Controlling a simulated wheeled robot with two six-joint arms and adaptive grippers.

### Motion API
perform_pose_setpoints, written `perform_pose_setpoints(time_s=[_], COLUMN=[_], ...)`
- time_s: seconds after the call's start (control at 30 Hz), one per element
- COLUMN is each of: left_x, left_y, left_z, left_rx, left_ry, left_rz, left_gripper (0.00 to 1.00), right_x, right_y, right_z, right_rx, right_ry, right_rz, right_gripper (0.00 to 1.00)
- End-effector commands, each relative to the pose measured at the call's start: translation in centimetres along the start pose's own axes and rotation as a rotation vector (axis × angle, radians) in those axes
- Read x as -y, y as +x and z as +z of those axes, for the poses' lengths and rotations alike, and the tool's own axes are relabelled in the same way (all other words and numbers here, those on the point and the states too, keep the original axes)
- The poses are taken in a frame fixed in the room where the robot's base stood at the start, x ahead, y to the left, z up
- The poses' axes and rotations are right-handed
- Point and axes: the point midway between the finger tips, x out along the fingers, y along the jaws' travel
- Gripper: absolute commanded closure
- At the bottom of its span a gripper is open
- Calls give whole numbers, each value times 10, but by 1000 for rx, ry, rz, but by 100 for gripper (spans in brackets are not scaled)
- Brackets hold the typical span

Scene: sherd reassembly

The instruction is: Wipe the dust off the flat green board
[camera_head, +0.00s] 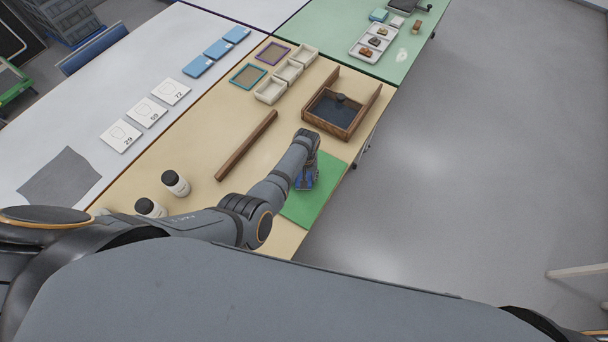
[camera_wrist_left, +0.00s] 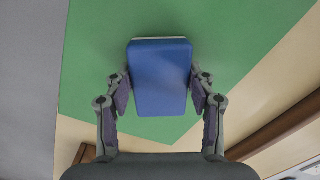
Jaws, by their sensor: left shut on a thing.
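The flat green board (camera_head: 329,186) lies on the tan table near its right edge; it also fills much of the left wrist view (camera_wrist_left: 240,40). My left gripper (camera_head: 304,180) is over the board, pointing down. In the left wrist view my left gripper (camera_wrist_left: 160,88) is shut on the sides of a blue block (camera_wrist_left: 160,75) with a pale edge. The block is over the green board; I cannot tell whether it touches it. No dust is clearly visible on the board. My right gripper is out of view.
A wooden box (camera_head: 333,115) with a dark inside stands just beyond the board. Small cream trays (camera_head: 270,91) are farther back. The floor is beyond the right edge.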

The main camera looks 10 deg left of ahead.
Motion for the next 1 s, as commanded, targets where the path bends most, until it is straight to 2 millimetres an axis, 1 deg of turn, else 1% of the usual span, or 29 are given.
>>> perform_pose_setpoints(time_s=[0.03,0.17,0.27,0.47,0.7,1.0], left_x=[-31,-31,-31,-21,2,11], left_y=[0,-3,-1,-2,-5,-5], left_z=[18,18,18,12,-2,-8], left_rx=[23,24,24,24,18,15], left_ry=[23,23,23,22,21,19], left_rz=[35,34,35,35,35,34], left_gripper=[95,95,95,95,95,95], right_x=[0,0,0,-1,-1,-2], right_y=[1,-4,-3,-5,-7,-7], right_z=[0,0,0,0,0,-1], right_rx=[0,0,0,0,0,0], right_ry=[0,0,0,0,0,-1], right_rz=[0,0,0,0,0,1], right_gripper=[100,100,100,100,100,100])
